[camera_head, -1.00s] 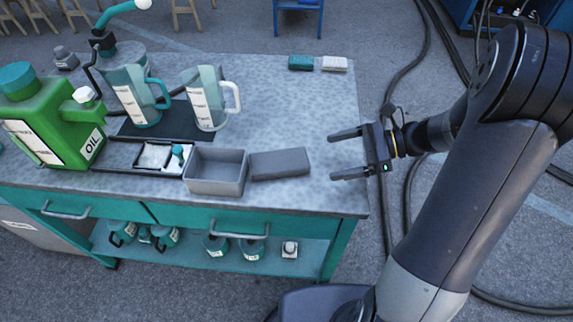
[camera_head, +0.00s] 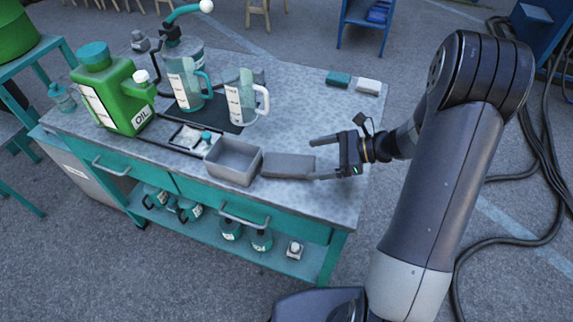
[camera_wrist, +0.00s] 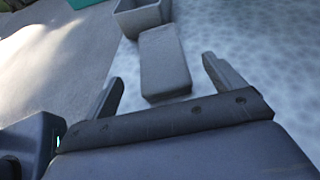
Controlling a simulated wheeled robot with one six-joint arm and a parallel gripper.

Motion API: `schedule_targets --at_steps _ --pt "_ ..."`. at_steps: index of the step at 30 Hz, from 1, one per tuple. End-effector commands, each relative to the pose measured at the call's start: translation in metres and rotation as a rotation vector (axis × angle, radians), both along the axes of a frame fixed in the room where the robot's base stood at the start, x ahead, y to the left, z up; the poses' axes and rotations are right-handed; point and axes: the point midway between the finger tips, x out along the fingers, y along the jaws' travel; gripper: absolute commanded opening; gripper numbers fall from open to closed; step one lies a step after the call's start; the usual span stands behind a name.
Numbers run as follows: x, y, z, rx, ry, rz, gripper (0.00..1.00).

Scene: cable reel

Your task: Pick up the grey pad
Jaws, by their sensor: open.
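The grey pad (camera_head: 288,165) lies flat on the bench top, close to the right of an open grey box (camera_head: 233,163). My gripper (camera_head: 317,160) is open and empty at the right end of the pad, with its fingers pointing left. In the wrist view the pad (camera_wrist: 164,62) lies ahead of my gripper (camera_wrist: 162,76), its near end lined up between the two spread fingers. The grey box (camera_wrist: 143,17) stands just beyond the pad. I cannot tell how high the fingers are above the bench.
A green oil can (camera_head: 113,100), clear jugs (camera_head: 240,100) and a small tray (camera_head: 188,139) stand on the bench to the left. A teal block (camera_head: 338,79) and a white block (camera_head: 368,86) lie at the back right. The bench top (camera_head: 300,110) behind the pad is clear.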

Motion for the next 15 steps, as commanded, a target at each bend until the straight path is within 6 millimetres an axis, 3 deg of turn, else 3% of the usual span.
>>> schedule_targets --at_steps 15 --pt "0.007 0.054 -0.026 0.0 0.002 0.004 0.89"
